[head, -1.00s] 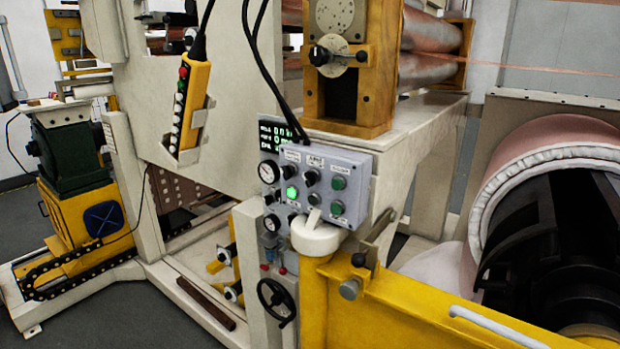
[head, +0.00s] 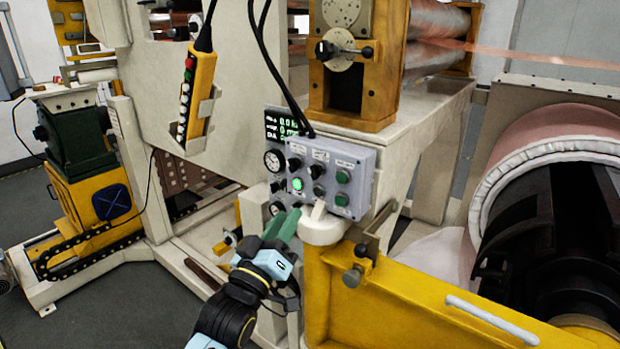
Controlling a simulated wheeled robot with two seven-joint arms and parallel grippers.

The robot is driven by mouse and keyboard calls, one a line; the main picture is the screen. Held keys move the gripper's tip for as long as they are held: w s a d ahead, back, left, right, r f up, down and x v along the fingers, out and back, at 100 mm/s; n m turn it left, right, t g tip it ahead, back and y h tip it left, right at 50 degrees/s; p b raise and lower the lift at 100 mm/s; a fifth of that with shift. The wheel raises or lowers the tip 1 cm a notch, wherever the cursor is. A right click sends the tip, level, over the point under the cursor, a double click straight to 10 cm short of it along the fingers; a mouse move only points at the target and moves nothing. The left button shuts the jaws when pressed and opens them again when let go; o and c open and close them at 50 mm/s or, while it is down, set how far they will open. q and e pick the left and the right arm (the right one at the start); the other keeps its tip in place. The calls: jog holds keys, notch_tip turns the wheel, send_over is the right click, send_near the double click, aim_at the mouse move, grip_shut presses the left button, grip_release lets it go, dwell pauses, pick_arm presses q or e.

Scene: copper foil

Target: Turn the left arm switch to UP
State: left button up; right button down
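A grey control box (head: 330,172) stands behind the yellow frame, with two rows of controls. Its upper row has black selector knobs at left (head: 295,163) and middle (head: 317,171), and a green button (head: 342,177) at right. Below are a lit green button (head: 298,184), a black knob (head: 319,190) and another green button (head: 341,199). The labels are too small to read, so I cannot tell which knob is the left arm switch. My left gripper (head: 285,222), with green fingers, is just below the box's lower left, holding nothing visible; its finger gap is unclear. My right gripper is out of view.
A white rounded post top (head: 322,229) and yellow beam (head: 420,300) stand right of my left gripper. Gauges (head: 273,160) and a display sit left of the box. A yellow pendant (head: 197,95) hangs at upper left. Black cables hang behind the box.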

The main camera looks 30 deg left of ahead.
aim_at(312, 176)
pick_arm(q)
jog(key=p+x, duration=0.1)
jog(key=x, duration=1.1)
jog(key=shift+w+f+p, duration=0.1)
jog(key=shift+f+p, duration=0.05)
jog(key=shift+p, duration=0.2)
jog(key=shift+c, duration=0.4)
jog(key=c, duration=0.5)
jog(key=shift+c, duration=0.2)
